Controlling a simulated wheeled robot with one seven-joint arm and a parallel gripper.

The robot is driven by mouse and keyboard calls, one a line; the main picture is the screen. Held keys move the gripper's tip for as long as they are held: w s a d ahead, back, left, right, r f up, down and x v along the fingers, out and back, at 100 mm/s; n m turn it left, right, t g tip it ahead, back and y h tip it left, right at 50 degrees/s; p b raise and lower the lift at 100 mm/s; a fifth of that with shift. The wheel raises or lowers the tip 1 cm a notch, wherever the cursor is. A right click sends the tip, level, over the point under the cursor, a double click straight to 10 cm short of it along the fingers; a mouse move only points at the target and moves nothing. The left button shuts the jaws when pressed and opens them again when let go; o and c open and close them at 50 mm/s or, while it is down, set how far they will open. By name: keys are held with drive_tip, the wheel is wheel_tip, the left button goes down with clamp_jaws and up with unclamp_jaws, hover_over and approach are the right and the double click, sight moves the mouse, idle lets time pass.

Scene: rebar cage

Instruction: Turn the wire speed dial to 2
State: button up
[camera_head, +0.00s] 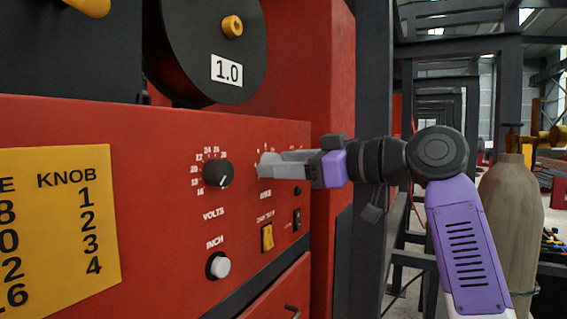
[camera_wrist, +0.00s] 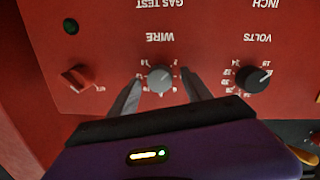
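The wire speed dial (camera_wrist: 160,79) is a small grey round knob on the red panel, with WIRE printed by it upside down in the wrist view. Numbers and ticks ring it, but they are too small to read surely, and I cannot tell its setting. My gripper (camera_wrist: 161,75) is open, with one finger on each side of the knob and a narrow gap visible on both sides. In the head view my gripper (camera_head: 272,165) reaches the panel from the right and covers most of the dial there.
The black VOLTS dial (camera_head: 217,173) sits left of my gripper. Below are the white INCH button (camera_head: 221,266) and a yellow switch (camera_head: 267,237). A red switch (camera_wrist: 78,78) is beside the dial in the wrist view. A yellow KNOB chart (camera_head: 60,225) is on the panel; a cylinder (camera_head: 512,220) stands right.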

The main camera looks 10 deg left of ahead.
drive_tip(key=shift+r, duration=0.15)
drive_tip(key=b+v, duration=0.1)
drive_tip(key=v, duration=0.6)
drive_tip(key=shift+s+d, duration=0.2)
drive_tip(key=shift+d, duration=0.15)
